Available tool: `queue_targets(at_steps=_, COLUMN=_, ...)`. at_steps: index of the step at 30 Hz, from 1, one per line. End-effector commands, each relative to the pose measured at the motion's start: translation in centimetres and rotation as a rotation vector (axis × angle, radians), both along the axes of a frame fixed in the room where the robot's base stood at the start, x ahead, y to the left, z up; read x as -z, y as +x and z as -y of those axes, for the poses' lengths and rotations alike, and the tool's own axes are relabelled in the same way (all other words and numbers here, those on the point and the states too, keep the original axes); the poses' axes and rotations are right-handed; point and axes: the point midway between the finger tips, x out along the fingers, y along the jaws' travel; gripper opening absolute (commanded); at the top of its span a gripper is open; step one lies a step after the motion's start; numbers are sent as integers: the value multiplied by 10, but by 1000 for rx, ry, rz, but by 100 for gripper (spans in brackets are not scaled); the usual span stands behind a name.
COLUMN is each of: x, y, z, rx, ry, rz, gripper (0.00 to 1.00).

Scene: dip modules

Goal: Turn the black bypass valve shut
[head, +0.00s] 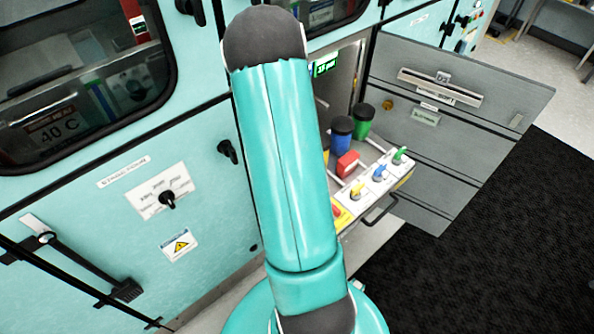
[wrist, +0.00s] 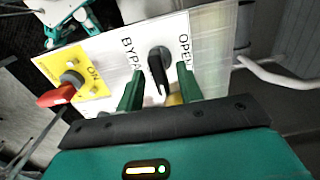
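The black bypass valve (wrist: 160,68) shows in the wrist view as a black lever handle on a white plate (wrist: 108,60). The letters "BYPA" stand left of it and "OPE" right of it, both partly covered by my fingers. The handle points down the picture, toward my gripper. My gripper (wrist: 161,88) is open, with one green finger on each side of the handle. I cannot tell whether either finger touches it. In the head view my own arm hides the gripper and this valve.
A red handle (wrist: 56,97) on a yellow plate marked "ON" sits left of the valve. The head view shows yellow (head: 356,191), blue (head: 380,174) and green (head: 399,156) valves along the drawer panel, with blue (head: 341,134) and green (head: 363,122) black-topped containers behind. A grey open door (head: 455,130) stands right.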

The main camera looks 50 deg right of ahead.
Motion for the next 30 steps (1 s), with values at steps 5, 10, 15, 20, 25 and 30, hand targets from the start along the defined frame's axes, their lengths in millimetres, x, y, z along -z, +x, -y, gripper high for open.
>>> queue_targets(at_steps=5, x=0, y=0, z=0, rx=0, ry=0, rz=-1, gripper=36)
queue_targets(at_steps=10, x=-9, y=0, z=1, rx=-1, ry=-2, rz=1, gripper=36)
queue_targets(at_steps=15, x=-38, y=1, z=0, rx=-2, ry=-4, rz=3, gripper=36)
queue_targets(at_steps=20, x=-74, y=1, z=0, rx=-3, ry=-4, rz=4, gripper=36)
queue_targets(at_steps=25, x=-110, y=1, z=0, rx=-1, ry=-2, rz=4, gripper=36)
queue_targets(at_steps=30, x=-132, y=1, z=0, rx=-2, ry=-1, rz=2, gripper=36)
